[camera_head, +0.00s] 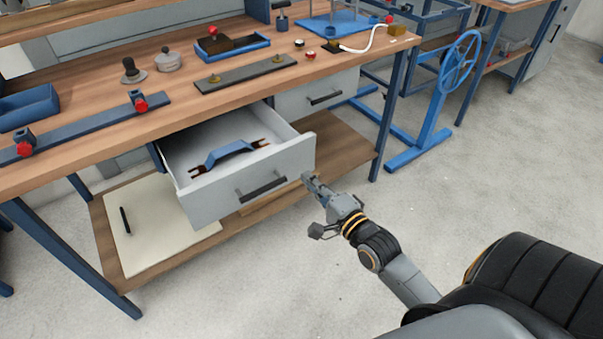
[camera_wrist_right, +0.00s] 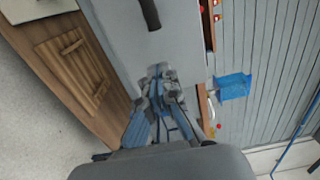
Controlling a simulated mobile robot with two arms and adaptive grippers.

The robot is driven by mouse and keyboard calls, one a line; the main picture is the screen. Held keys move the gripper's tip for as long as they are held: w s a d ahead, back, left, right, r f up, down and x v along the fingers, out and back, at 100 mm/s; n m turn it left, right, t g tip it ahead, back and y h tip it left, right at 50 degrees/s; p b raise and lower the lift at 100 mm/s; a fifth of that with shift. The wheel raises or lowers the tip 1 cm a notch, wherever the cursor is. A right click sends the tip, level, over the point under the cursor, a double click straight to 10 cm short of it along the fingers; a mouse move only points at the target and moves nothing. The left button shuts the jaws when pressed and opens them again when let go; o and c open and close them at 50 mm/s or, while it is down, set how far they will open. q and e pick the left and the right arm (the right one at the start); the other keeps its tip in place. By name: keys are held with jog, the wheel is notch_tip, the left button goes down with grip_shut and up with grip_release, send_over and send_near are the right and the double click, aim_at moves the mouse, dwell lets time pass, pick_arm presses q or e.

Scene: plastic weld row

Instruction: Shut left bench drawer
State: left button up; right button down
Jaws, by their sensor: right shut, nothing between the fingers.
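The left bench drawer (camera_head: 215,202) is pulled open from under the wooden bench top. It has a grey front with a dark bar handle (camera_head: 263,189), and a blue tool with dark ends (camera_head: 230,152) lies inside. My right gripper (camera_head: 309,181) is shut and empty at the right end of the drawer front, beside the handle. I cannot tell whether it touches the front. In the right wrist view the fingertips (camera_wrist_right: 160,72) are close to the grey drawer front (camera_wrist_right: 125,35), with the handle (camera_wrist_right: 150,14) beyond them. My left gripper is not in view.
A second drawer (camera_head: 290,103) to the right is shut. The lower shelf (camera_head: 335,150) holds a cream board (camera_head: 150,238). A bench leg (camera_head: 388,120) and a blue handwheel stand (camera_head: 432,125) are to the right. The floor in front is clear.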

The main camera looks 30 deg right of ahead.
aim_at(294, 164)
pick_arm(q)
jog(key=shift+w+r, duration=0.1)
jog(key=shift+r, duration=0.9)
pick_arm(e)
jog(key=shift+w+a, duration=0.1)
jog(key=shift+w, duration=1.75)
jog(key=shift+w+r, duration=0.1)
jog(key=shift+w, duration=0.35)
jog(key=w, duration=0.6)
jog(key=shift+w+a, duration=0.15)
jog(key=shift+w, duration=0.25)
jog(key=w, duration=0.4)
jog(key=shift+w, duration=0.2)
jog(key=w+b, duration=0.1)
jog(key=w, duration=0.4)
jog(key=shift+a+f+b, duration=0.15)
jog(key=shift+f+b, duration=0.05)
jog(key=shift+b, duration=0.2)
jog(key=w+b, duration=0.1)
jog(key=w, duration=0.3)
jog(key=shift+w+r, duration=0.15)
jog(key=shift+r, duration=0.05)
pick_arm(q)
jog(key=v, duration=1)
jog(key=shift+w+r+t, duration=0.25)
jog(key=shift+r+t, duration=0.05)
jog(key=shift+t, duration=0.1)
pick_arm(e)
jog(key=shift+r, duration=0.25)
